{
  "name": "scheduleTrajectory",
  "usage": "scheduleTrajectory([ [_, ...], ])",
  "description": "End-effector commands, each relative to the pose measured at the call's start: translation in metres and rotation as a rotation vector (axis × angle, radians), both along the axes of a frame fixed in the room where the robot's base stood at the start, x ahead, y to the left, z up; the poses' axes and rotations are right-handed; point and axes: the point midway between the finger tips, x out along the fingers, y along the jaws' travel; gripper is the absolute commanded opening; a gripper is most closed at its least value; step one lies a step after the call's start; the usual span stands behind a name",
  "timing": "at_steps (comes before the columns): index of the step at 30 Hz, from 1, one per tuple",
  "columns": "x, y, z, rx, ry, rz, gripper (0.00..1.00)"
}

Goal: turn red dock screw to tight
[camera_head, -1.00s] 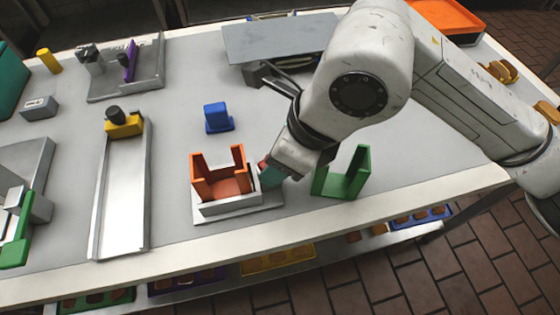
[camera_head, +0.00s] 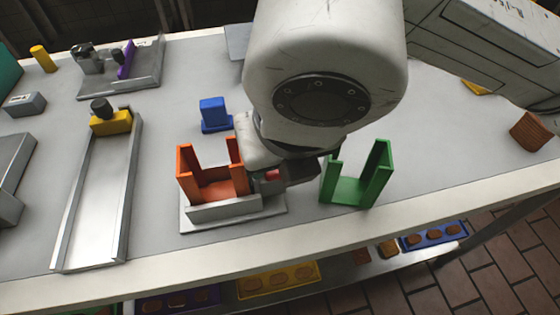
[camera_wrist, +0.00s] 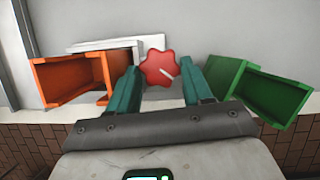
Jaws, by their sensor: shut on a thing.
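The red dock screw (camera_wrist: 160,69) is a lobed red knob with a pale line on its face, seen in the wrist view between the two teal fingers. My gripper (camera_wrist: 162,85) is shut on it, one finger on each side. In the head view a small red part of the screw (camera_head: 271,175) shows beside my gripper. The rest is hidden by my arm. The grey dock (camera_head: 235,213) holds an orange U-shaped holder (camera_head: 212,187), which stands to the left of the screw.
A green U-shaped holder (camera_head: 357,188) stands close to the right of my gripper. A blue block (camera_head: 215,115) stands behind the dock. A metal channel with a yellow block (camera_head: 111,123) lies to the left. The table's front edge (camera_head: 300,238) is close.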

Motion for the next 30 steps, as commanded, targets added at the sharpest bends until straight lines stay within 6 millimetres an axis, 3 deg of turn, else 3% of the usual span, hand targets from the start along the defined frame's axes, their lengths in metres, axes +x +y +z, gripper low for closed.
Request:
scheduleTrajectory([
  [22,0.0000,0.0012,0.0007,0.001,0.000,-0.092,0.19],
  [23,0.0000,0.0012,0.0007,0.001,0.000,-0.092,0.52],
  [30,-0.0002,0.0014,0.0003,0.002,0.001,-0.090,0.75],
])
